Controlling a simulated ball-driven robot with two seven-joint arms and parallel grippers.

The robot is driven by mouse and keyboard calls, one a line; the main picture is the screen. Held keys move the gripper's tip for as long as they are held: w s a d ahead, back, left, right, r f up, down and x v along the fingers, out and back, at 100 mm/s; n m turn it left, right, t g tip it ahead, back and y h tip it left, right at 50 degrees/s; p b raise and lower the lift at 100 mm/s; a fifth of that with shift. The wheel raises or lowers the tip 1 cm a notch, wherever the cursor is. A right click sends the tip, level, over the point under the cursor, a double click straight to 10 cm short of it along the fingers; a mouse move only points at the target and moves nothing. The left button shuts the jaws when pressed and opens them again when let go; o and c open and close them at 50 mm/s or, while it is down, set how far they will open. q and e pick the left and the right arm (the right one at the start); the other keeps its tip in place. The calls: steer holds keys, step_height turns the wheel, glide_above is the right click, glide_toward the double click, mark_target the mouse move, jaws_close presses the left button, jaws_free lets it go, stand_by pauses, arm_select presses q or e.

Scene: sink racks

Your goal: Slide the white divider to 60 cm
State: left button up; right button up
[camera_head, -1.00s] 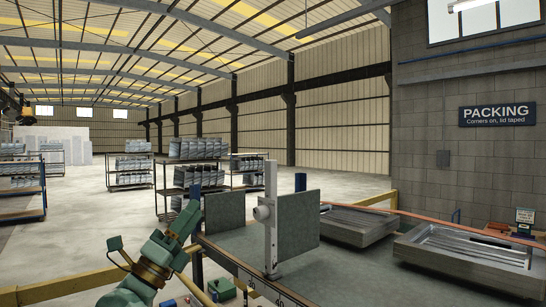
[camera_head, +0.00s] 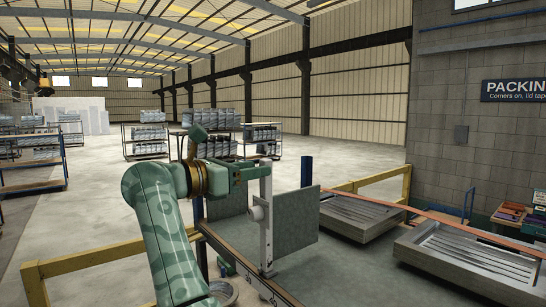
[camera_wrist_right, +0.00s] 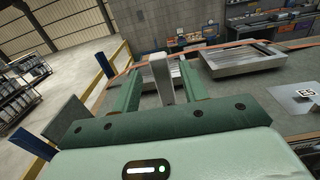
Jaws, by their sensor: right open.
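The white divider (camera_head: 266,238) is an upright post with a round knob (camera_head: 257,213) on its side. It stands at the edge of the bench, in front of a grey-green panel (camera_head: 298,222). A dark scale strip (camera_head: 245,268) runs along the bench edge at its foot; its numbers are not readable now. My right gripper (camera_head: 264,171) is at the top of the post. In the right wrist view its open green fingers (camera_wrist_right: 163,78) have the white post (camera_wrist_right: 161,70) between them; I cannot tell whether they touch it. My left gripper is not in view.
Grey slatted trays (camera_head: 470,262) lie to the right beside an orange strip. A yellow rail (camera_head: 90,257) runs in front at the left. A blue post (camera_head: 307,172) stands behind the panel. Racks of stacked goods (camera_head: 150,140) stand farther back on open floor.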

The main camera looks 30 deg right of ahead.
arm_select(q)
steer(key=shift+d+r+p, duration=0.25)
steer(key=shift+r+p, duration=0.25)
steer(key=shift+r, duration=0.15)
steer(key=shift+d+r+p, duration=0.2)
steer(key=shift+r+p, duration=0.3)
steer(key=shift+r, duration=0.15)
arm_select(e)
steer(key=shift+w+d, duration=0.15)
steer(key=shift+d, duration=1.35)
steer(key=shift+w+d, duration=0.1)
steer(key=shift+d, duration=1.4)
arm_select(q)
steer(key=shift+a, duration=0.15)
arm_select(e)
jaws_close()
